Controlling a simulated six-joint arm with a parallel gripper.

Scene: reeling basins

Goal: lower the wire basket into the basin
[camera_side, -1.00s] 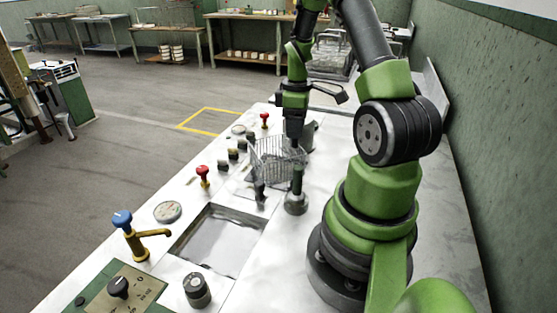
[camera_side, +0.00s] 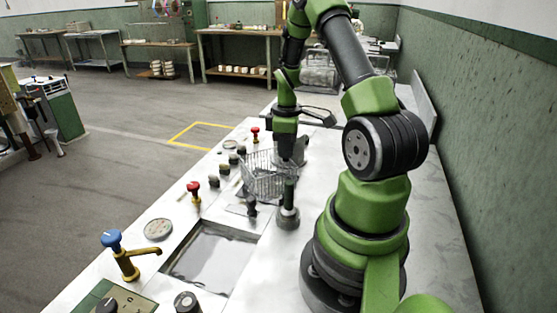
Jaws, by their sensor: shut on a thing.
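The wire basket (camera_side: 266,176) is a grey mesh box toward the middle of the white bench, behind a dark post with a green upper part. My gripper (camera_side: 286,158) points down at its right side and is shut on it; the fingertips are hard to make out. The basket looks roughly upright. I cannot tell how high it is above the bench or whether it touches anything. A square basin (camera_side: 212,258) with a shiny grey inside is sunk in the bench nearer the camera. What lies directly under the basket is mostly hidden.
The green and dark post (camera_side: 288,205) stands just in front of the basket. A red-topped tap (camera_side: 194,191), several dark knobs and a blue-topped yellow tap (camera_side: 127,257) line the left edge. A round dial (camera_side: 158,229) lies beside the basin. A green wall bounds the right.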

